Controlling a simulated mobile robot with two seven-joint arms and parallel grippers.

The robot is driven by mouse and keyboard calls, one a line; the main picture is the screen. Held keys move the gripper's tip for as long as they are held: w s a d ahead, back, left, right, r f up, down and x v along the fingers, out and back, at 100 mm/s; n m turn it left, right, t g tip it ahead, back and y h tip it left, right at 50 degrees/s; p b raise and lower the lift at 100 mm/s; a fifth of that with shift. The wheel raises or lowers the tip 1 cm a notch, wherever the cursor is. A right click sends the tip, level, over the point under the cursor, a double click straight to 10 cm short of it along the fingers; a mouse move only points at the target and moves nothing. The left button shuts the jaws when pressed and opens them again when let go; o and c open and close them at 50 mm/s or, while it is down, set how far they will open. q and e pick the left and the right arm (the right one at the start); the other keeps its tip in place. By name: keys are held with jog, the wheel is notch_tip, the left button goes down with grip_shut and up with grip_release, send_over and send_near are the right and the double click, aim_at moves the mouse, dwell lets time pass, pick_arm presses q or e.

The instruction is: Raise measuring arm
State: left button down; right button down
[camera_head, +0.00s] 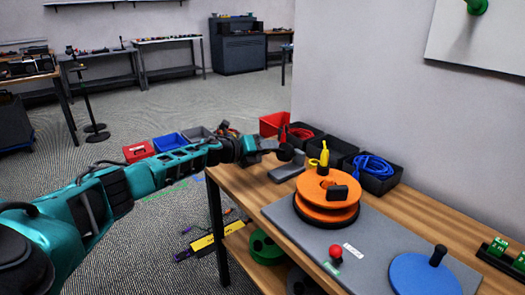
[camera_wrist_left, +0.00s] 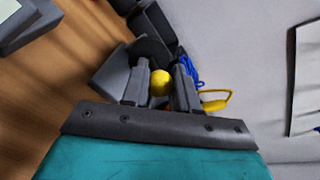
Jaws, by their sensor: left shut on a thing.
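My left arm reaches in from the left in the head view, with its gripper (camera_head: 284,153) over the back end of the wooden workbench. In the left wrist view the two fingers of the left gripper (camera_wrist_left: 160,84) are shut on a yellow ball (camera_wrist_left: 160,82), which sits between them. What the ball is fixed to is hidden; I cannot tell for sure whether it is the measuring arm's knob. A grey block-like part (camera_head: 288,172) lies on the bench just below the gripper. My right gripper is not in view.
Black bins (camera_head: 380,184), one with blue cable, line the wall. Green parts (camera_head: 497,246) sit at right.

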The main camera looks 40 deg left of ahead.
pick_arm(q)
jog(key=shift+w+d+r+p, duration=0.15)
jog(key=shift+w+r, duration=0.1)
jog(key=shift+r, duration=0.3)
jog(key=shift+w+r+p, duration=0.15)
jog(key=shift+w+r, duration=0.1)
jog(key=shift+r, duration=0.25)
jog(key=shift+w+d+r, duration=0.1)
jog(key=shift+w+r, duration=0.3)
jog(key=shift+r, duration=0.1)
jog(key=shift+w+r, duration=0.1)
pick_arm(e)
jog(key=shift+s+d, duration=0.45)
pick_arm(q)
jog(key=shift+d, duration=0.1)
jog(key=c, duration=0.9)
grip_release()
jog(key=shift+d, duration=0.1)
jog(key=shift+f, duration=0.2)
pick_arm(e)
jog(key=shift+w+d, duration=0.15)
pick_arm(q)
jog(key=shift+f, duration=0.1)
jog(key=shift+p, duration=0.3)
